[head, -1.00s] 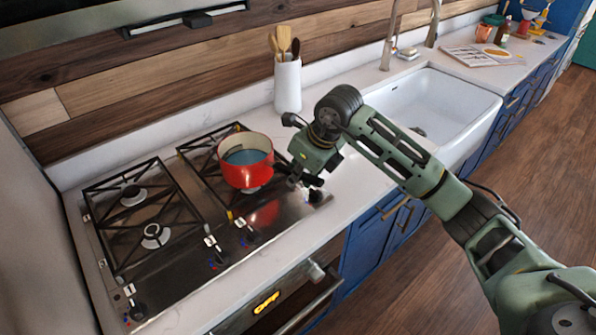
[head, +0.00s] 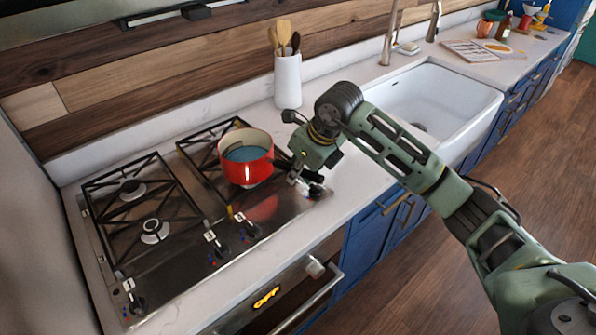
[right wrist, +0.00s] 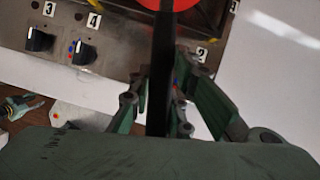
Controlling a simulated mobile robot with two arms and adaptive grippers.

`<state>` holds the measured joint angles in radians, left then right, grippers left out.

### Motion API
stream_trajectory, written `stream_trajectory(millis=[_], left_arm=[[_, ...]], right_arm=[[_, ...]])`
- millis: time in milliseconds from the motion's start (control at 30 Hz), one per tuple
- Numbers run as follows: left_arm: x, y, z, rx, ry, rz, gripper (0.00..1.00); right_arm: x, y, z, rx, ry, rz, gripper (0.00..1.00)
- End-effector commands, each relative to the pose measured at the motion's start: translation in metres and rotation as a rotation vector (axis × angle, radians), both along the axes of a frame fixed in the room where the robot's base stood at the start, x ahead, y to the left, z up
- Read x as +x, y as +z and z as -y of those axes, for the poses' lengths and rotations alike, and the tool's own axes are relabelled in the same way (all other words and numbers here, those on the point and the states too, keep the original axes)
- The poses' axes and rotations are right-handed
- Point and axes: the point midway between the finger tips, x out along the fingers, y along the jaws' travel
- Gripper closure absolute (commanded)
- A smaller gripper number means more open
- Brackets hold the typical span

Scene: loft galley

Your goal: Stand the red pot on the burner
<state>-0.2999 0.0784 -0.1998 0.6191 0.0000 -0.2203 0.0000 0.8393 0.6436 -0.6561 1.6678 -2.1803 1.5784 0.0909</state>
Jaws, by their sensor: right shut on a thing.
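The red pot (head: 246,168), with a grey-blue inside, is upright over the right-hand grate (head: 207,160) of the steel stove in the head view. Whether its base touches the grate or hangs just above it, I cannot tell. The burner beneath it is hidden. My right gripper (head: 308,184) is at the pot's right side. In the right wrist view the black handle (right wrist: 163,60) runs from the pot's red edge (right wrist: 170,4) down between the fingers, and the gripper is shut on it. My left gripper is not in view.
The left grate has two bare burners (head: 155,231). Control knobs (head: 219,253) line the stove's front edge. A white utensil holder (head: 288,82) stands behind the pot, and a white sink (head: 440,100) lies to the right. The counter between stove and sink is clear.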

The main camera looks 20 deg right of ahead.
Motion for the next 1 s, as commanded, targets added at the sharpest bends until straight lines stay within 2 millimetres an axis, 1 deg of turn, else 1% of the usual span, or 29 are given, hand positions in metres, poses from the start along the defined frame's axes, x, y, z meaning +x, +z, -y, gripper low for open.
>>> stream_trajectory(millis=[67, 100, 333, 533, 567, 667, 767, 867, 1000], left_arm=[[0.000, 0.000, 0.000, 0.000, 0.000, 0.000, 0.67], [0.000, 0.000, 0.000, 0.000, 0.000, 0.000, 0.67], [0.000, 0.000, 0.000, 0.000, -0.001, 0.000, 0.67], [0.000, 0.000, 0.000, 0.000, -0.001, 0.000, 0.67], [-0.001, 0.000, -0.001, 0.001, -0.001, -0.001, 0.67], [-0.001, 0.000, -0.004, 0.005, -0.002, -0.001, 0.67], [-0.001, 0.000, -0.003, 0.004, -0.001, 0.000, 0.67], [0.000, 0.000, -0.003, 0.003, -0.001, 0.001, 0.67], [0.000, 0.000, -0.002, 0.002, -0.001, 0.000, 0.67]], right_arm=[[0.002, 0.003, -0.001, 0.003, 0.001, 0.008, 1.00], [0.002, 0.003, -0.001, 0.003, 0.001, 0.008, 0.79], [0.001, 0.002, 0.000, 0.002, 0.001, 0.004, 0.60], [0.000, 0.001, 0.000, 0.001, 0.000, 0.001, 0.60], [-0.001, -0.003, 0.001, -0.003, 0.000, -0.007, 0.60], [-0.002, 0.000, 0.001, -0.003, 0.000, -0.004, 0.60], [-0.003, 0.011, 0.003, -0.002, -0.001, 0.001, 0.60], [-0.009, 0.027, 0.007, -0.003, 0.000, 0.003, 0.60], [-0.019, 0.057, 0.013, -0.002, 0.000, 0.006, 0.60]])
